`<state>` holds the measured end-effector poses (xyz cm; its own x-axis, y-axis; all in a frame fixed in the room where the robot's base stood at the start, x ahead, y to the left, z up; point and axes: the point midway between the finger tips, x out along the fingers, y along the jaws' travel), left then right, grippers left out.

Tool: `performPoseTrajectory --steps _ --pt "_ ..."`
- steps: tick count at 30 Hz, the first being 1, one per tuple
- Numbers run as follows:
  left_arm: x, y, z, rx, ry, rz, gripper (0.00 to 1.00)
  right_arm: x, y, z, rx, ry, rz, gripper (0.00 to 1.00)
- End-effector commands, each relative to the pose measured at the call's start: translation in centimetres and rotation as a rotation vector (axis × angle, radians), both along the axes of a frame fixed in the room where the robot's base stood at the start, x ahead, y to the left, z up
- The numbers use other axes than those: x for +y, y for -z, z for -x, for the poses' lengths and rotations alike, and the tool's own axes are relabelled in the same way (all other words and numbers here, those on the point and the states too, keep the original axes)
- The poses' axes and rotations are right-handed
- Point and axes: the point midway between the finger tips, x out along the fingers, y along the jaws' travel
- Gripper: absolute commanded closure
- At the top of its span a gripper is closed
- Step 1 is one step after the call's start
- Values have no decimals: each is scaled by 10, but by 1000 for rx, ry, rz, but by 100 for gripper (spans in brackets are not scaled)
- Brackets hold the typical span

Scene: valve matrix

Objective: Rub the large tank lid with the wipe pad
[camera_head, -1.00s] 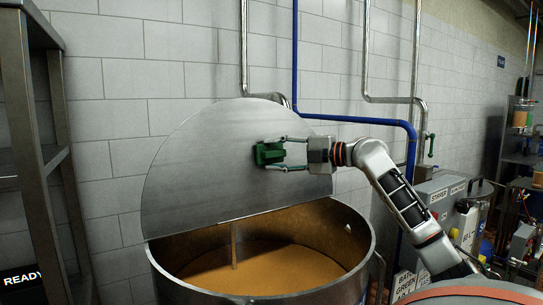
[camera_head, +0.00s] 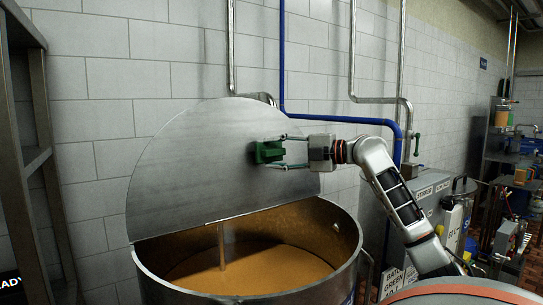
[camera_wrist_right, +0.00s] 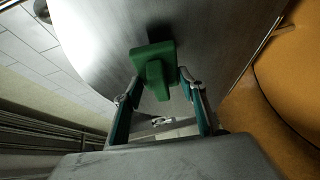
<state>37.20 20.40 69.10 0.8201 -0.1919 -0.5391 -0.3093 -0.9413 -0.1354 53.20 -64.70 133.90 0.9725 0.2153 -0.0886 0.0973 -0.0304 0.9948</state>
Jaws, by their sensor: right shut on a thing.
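The large tank lid (camera_head: 200,170) is a grey metal half disc, raised steeply above the large tank (camera_head: 350,262). The green wipe pad (camera_head: 268,152) is at the right part of the lid's face. My right gripper (camera_head: 286,152) is shut on the pad's grip and holds it at the lid, seemingly touching. In the right wrist view, the pad (camera_wrist_right: 153,65) lies against the lid (camera_wrist_right: 105,45), with my right gripper's fingers (camera_wrist_right: 160,88) on either side of its grip. My left gripper is not in view.
The open tank holds an orange-brown mass (camera_head: 250,270) with a thin rod (camera_head: 221,245) standing in it. Metal pipes and a blue pipe (camera_head: 340,119) run along the tiled wall behind. A metal rack (camera_head: 42,130) stands at left. Grey boxes (camera_head: 435,200) stand at right.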

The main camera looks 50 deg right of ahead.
Motion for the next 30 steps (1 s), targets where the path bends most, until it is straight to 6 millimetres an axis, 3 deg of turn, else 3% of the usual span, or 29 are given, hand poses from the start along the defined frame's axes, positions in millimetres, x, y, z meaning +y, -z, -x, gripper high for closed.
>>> performPoseTrajectory --steps 12,30 --pt "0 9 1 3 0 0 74 11 -3 34 0 0 1 76" --pt "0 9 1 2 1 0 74 15 -5 47 0 -1 0 76"
